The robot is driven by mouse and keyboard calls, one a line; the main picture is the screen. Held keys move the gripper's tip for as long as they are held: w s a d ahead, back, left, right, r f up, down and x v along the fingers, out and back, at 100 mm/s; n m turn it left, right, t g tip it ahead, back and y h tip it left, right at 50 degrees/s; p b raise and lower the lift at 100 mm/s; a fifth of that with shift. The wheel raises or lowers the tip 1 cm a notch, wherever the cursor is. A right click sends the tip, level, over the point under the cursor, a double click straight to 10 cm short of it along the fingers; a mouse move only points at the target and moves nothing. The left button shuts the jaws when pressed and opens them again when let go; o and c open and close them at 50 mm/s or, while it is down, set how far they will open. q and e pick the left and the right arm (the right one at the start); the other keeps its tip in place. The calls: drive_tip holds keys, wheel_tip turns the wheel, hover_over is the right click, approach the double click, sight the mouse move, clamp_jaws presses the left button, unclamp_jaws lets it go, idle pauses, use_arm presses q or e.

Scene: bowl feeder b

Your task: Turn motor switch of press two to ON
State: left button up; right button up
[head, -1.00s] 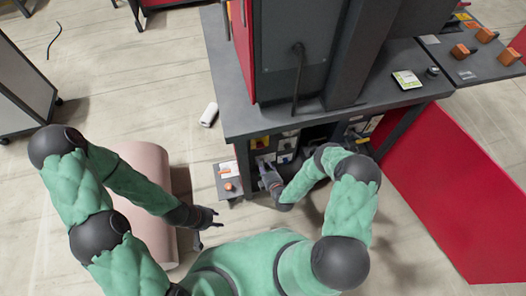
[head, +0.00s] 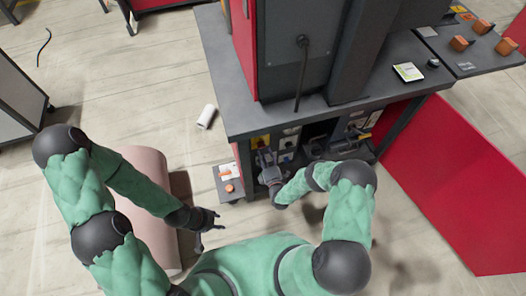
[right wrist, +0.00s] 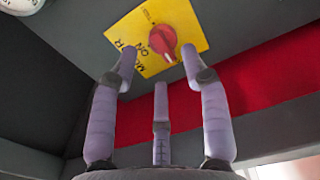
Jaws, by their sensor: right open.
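The motor switch is a red knob (right wrist: 163,42) on a yellow plate (right wrist: 190,25) with black lettering that includes ON, in the right wrist view. The plate is on a dark grey panel. My right gripper (right wrist: 158,68) is open and empty, with two fingertips spread either side of the knob's near side and a third finger below. I cannot tell if any fingertip touches the knob. In the head view my right gripper (head: 267,160) is at the press's lower front, under the grey tabletop (head: 290,118). My left gripper (head: 212,220) is open and empty, away from the press.
The tabletop edge overhangs my right gripper. A small grey shelf with an orange button (head: 229,188) stands beside it. A red panel (head: 445,185) is at the right. A white cylinder (head: 206,116) lies on the floor.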

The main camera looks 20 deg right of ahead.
sight(262, 147)
drive_tip(key=shift+w+b, duration=0.4)
drive_tip(key=shift+w, duration=1.35)
clamp_jaws()
